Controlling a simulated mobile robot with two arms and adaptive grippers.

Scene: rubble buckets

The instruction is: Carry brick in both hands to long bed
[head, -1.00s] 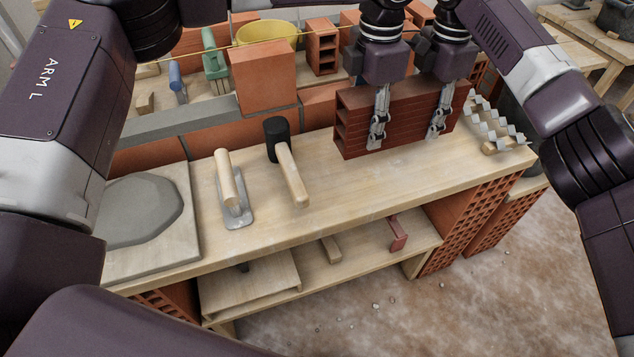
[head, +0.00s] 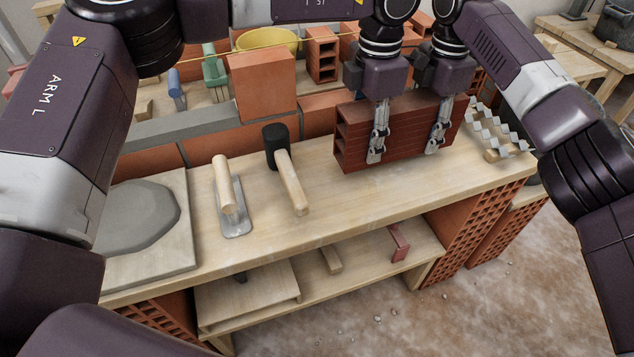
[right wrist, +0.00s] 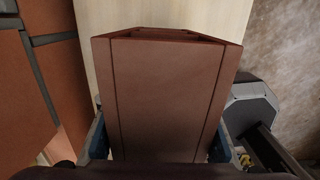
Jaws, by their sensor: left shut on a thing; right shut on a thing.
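A dark red hollow brick (head: 407,125) is held lengthwise over the right part of the wooden bench; it fills the middle of the right wrist view (right wrist: 170,90). My left gripper (head: 376,150) is shut on it near its left end. My right gripper (head: 437,142) is shut on it near its right end. I cannot tell whether its underside touches the bench. A long grey mortar strip (head: 185,128) lies on the low brick wall behind the bench, at the left, and is the likely long bed. A single orange brick (head: 265,87) stands at its right end.
On the bench (head: 335,205) are a mortar board (head: 185,245) at the left, a float trowel (head: 235,220), a black mallet (head: 276,147) and a zigzag metal piece (head: 498,130) at the right. A yellow bucket (head: 268,42) and a string are behind the wall.

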